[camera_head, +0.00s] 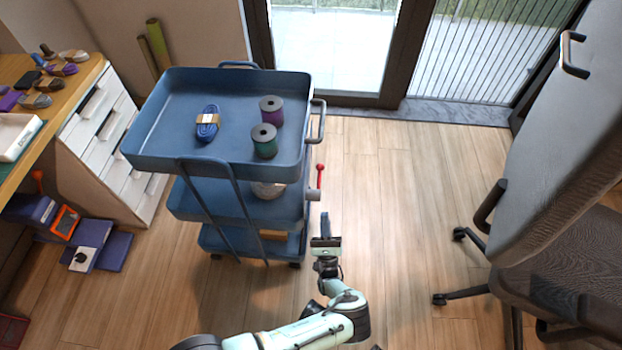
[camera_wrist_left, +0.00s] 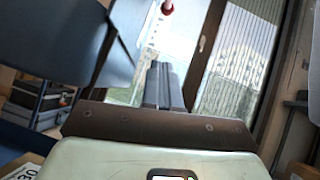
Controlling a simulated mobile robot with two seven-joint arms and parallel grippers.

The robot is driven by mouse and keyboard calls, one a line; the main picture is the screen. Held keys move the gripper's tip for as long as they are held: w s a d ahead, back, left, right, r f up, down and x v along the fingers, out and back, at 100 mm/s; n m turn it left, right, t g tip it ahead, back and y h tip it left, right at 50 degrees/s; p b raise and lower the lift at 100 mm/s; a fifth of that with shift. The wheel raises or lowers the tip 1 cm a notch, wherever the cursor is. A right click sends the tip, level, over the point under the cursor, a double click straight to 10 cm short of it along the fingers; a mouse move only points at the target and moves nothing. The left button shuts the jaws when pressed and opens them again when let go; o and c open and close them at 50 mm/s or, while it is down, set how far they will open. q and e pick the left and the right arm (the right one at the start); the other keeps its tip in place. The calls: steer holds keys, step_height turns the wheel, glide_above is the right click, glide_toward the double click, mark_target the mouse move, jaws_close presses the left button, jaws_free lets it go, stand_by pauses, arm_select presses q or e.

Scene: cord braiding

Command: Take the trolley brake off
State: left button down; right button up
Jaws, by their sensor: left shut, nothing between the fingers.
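The blue three-tier trolley (camera_head: 225,206) stands left of centre in the head view. A lever with a red knob (camera_head: 320,167) stands up at its right side, near the middle tier; I take it for the brake. My left gripper (camera_head: 325,217) is shut and empty, beside the trolley's right side and nearer than the lever. It is apart from the lever. In the left wrist view the shut fingers (camera_wrist_left: 163,72) point toward the red knob (camera_wrist_left: 166,7) at the top edge. The blue trolley (camera_wrist_left: 60,35) fills the upper left there. My right gripper is not in view.
Green (camera_head: 264,141) and purple (camera_head: 271,111) spools and a blue cord bundle (camera_head: 208,123) lie on the trolley's top tier. An office chair (camera_head: 545,190) stands at the right. A desk with drawers (camera_head: 105,140) is at the left. The floor between trolley and chair is clear.

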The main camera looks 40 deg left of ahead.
arm_select(q)
steer(key=s+d+r+x, duration=0.1)
steer(key=r+x, duration=0.1)
steer(key=x, duration=1)
steer(key=shift+r, duration=0.45)
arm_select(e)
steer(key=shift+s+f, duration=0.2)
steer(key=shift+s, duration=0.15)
arm_select(q)
steer(key=shift+a, duration=0.15)
steer(key=shift+w+a+r+t+y, duration=0.1)
steer(key=shift+r+t+y, duration=0.35)
steer(key=shift+r, duration=0.5)
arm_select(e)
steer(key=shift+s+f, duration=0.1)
